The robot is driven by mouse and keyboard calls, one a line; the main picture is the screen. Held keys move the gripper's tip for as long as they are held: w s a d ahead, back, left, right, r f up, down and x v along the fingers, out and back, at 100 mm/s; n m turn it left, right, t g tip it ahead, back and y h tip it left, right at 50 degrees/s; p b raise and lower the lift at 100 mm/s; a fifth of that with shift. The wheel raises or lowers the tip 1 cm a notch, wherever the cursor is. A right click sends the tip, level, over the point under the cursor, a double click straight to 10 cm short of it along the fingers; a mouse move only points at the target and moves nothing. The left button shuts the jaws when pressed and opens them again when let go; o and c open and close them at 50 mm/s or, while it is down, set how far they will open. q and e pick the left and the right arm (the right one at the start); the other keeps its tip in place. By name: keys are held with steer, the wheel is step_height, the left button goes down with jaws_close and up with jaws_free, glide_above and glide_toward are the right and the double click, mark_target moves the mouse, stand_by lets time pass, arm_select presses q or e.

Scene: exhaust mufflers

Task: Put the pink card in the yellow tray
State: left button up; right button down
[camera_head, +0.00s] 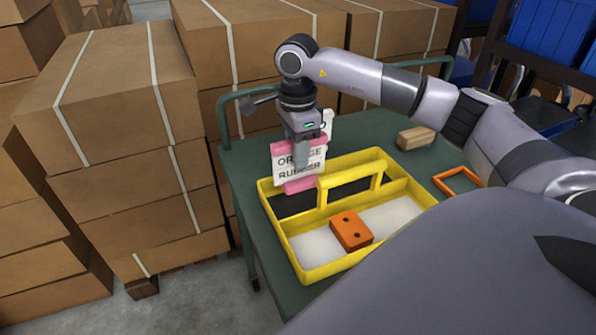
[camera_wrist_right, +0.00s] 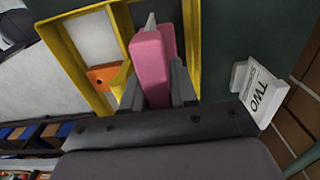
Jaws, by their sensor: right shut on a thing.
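The pink card (camera_head: 299,185) has a white label with dark print, of which "RUBBER" is readable. My right gripper (camera_head: 302,160) is shut on it and hides part of the label. In the right wrist view the pink card (camera_wrist_right: 152,66) is between the fingers of the right gripper (camera_wrist_right: 160,90). The yellow tray (camera_head: 334,269) rests on the green table, with a raised handle along its middle. The card is upright at the tray's far left part, in front of its rim in the picture; I cannot tell whether it touches the tray. My left gripper is not in view.
An orange block (camera_head: 351,231) with dark holes lies in the tray's near compartment. A tan block (camera_head: 415,138) and an orange frame (camera_head: 458,181) lie right on the table (camera_head: 247,184). Stacked cartons (camera_head: 120,110) stand left.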

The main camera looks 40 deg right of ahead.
mark_target(297, 178)
step_height(297, 178, down, 6)
steer(key=shift+r, duration=0.2)
steer(key=shift+f, duration=0.2)
steer(key=c, duration=0.9)
jaws_free()
steer(key=shift+r, duration=0.1)
